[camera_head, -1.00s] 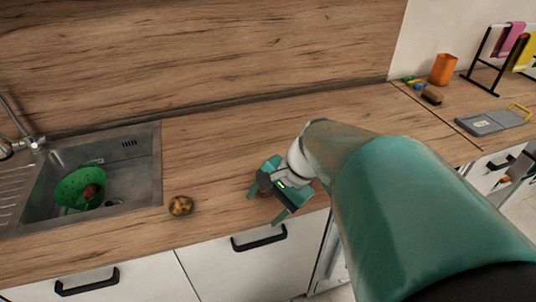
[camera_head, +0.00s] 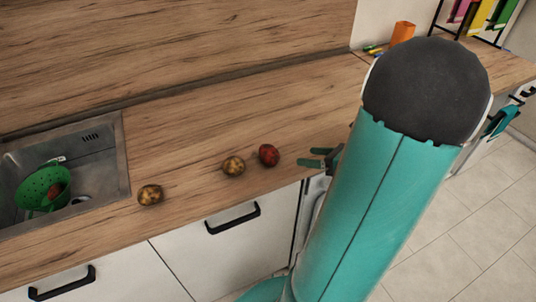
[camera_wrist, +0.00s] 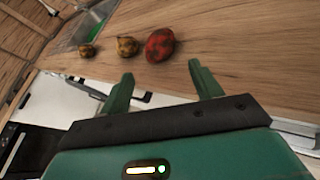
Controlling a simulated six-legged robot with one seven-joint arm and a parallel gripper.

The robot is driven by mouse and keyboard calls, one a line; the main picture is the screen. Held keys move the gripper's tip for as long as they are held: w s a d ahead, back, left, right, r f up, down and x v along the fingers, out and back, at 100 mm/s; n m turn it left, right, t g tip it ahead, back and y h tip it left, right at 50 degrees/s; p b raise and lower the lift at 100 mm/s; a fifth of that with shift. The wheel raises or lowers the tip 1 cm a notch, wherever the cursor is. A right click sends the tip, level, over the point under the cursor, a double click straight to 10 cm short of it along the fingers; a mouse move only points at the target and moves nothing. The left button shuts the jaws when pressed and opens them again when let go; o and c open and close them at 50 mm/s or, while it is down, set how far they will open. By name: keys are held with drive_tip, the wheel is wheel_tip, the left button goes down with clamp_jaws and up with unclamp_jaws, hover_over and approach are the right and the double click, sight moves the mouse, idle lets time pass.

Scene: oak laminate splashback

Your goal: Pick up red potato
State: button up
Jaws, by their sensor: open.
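A red potato (camera_head: 269,155) lies on the wooden counter near its front edge. It also shows in the wrist view (camera_wrist: 160,45), beyond my fingertips and between their lines. My gripper (camera_head: 320,158) is open and empty, just right of the red potato and apart from it. In the wrist view my gripper (camera_wrist: 160,72) has its two green fingers spread. My arm hides part of the gripper in the head view.
A brown potato (camera_head: 233,166) lies close left of the red one, and another brown potato (camera_head: 150,194) lies farther left by the sink (camera_head: 121,150). A green colander (camera_head: 44,187) holding a reddish item stands in the sink. The counter behind the potatoes is clear.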

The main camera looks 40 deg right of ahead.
sight(277, 154)
drive_tip(key=x, duration=0.8)
drive_tip(key=shift+s+f, duration=0.1)
drive_tip(key=x, duration=0.5)
drive_tip(key=shift+a+f, duration=0.15)
drive_tip(key=shift+f, duration=0.05)
drive_tip(key=shift+s, duration=0.1)
drive_tip(key=c, duration=0.8)
